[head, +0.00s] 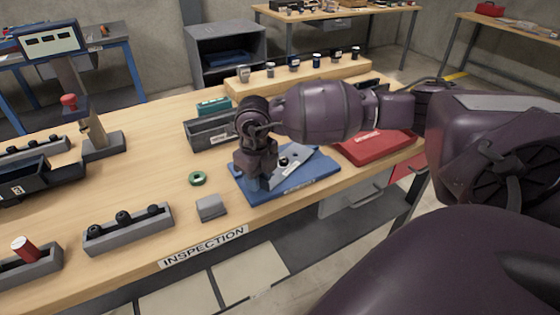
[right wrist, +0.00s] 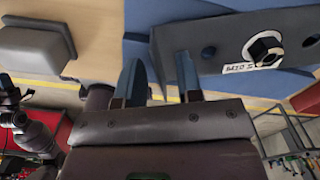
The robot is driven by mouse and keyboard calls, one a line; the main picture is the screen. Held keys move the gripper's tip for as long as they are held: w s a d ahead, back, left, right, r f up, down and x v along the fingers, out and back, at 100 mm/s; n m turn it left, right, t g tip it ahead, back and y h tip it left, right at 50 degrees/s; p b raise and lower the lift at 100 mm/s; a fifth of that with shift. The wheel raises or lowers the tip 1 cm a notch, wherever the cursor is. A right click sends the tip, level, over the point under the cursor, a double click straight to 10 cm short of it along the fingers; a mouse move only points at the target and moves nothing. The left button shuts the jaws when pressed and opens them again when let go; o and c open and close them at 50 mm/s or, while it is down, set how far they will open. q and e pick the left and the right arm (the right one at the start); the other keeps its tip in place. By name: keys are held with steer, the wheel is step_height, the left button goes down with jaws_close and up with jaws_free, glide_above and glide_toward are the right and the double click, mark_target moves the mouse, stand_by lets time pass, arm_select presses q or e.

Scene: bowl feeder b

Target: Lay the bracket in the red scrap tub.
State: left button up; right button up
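The bracket (head: 298,165) is a flat grey plate lying on a blue mat (head: 299,187) at the table's front edge. The right wrist view shows the bracket (right wrist: 220,43) with holes, a hex nut and a small label. My right gripper (head: 256,186) points down at the bracket's left end. In the right wrist view its two fingers (right wrist: 157,82) are apart, with one overlapping the bracket's end; contact cannot be told. A red tray-like thing (head: 375,148) with a white label lies right of the mat, partly behind my arm; I cannot tell if it is the scrap tub. My left gripper is out of view.
A grey block (head: 211,207) and a green ring (head: 197,178) lie left of the mat. A grey rack (head: 128,230) with black knobs stands at front left. A dark open bin (head: 208,132) stands behind. Another red surface (head: 405,172) shows beyond the table's right edge.

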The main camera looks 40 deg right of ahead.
steer(key=shift+c, duration=0.2)
jaws_close()
steer(key=shift+r, duration=0.15)
